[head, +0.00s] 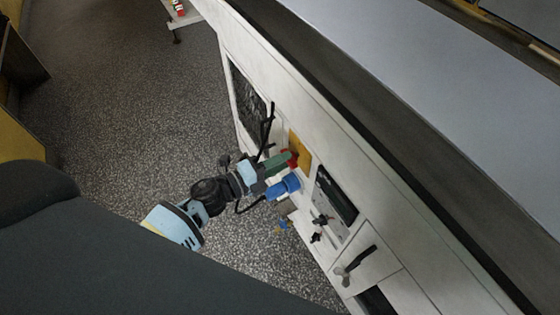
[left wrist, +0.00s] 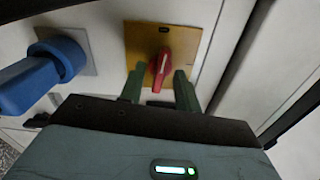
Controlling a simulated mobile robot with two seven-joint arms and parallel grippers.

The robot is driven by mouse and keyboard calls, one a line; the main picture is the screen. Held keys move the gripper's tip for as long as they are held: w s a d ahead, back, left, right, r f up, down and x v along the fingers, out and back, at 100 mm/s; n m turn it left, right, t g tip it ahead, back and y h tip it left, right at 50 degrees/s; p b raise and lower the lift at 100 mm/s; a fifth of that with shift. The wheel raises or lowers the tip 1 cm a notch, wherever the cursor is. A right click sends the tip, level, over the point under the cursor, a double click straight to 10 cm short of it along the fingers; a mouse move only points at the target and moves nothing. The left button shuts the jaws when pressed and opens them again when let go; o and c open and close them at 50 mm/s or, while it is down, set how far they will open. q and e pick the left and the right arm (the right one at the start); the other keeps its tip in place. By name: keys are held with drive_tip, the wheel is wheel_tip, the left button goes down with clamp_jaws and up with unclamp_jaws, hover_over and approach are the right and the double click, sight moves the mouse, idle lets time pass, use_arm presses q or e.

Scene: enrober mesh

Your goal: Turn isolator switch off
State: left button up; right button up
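The isolator switch is a red rotary handle (left wrist: 160,68) on a yellow plate (left wrist: 193,40) set in the white machine panel. In the left wrist view the handle stands nearly upright, tilted slightly right at the top. The yellow plate also shows in the head view (head: 300,148), with the red handle (head: 292,158) partly hidden by my gripper. My left gripper (left wrist: 158,78) has its two green fingers apart, one on each side of the handle's lower part. I cannot tell whether either finger touches it. In the head view the left gripper (head: 282,162) reaches the panel from the left. My right gripper is not in view.
A blue plug connector (left wrist: 45,72) sticks out of the panel just left of the yellow plate; it also shows below my gripper in the head view (head: 284,187). A black door handle (head: 358,260) and small knobs lie further along the panel. Speckled floor (head: 130,110) is clear.

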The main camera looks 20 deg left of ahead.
use_arm(q)
clamp_jaws()
drive_tip(key=shift+n+p, duration=0.45)
drive_tip(key=shift+n, duration=0.35)
unclamp_jaws()
